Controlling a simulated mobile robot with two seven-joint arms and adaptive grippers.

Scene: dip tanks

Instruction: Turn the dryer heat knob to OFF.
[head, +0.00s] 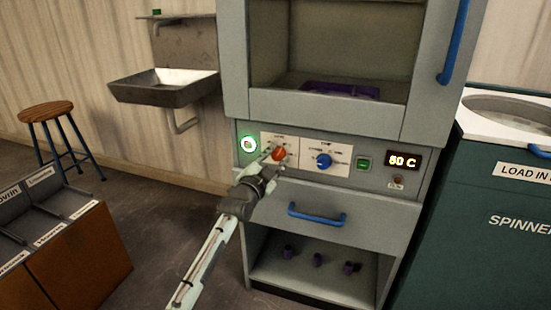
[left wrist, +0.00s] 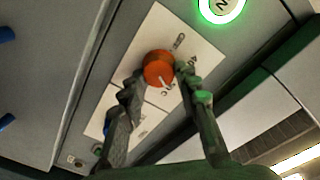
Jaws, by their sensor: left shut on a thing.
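The dryer's control panel (head: 300,158) carries an orange knob (head: 279,154) on a white label plate (head: 290,142). My left gripper (head: 270,160) is at this knob. In the left wrist view, the fingers of my left gripper (left wrist: 160,76) are on either side of the orange knob (left wrist: 157,64) and closed on it. A white pointer line on the knob aims toward the lower right in that view. The plate's lettering is too small or partly hidden to read surely. A blue knob (head: 323,161) sits on a second plate to the right. My right gripper is not in view.
A glowing green round button (head: 249,144) sits just left of the orange knob. A display (head: 402,160) reads 50 C. A drawer with a blue handle (head: 317,214) is below. A sink (head: 165,86) is at left and a spinner (head: 500,200) at right.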

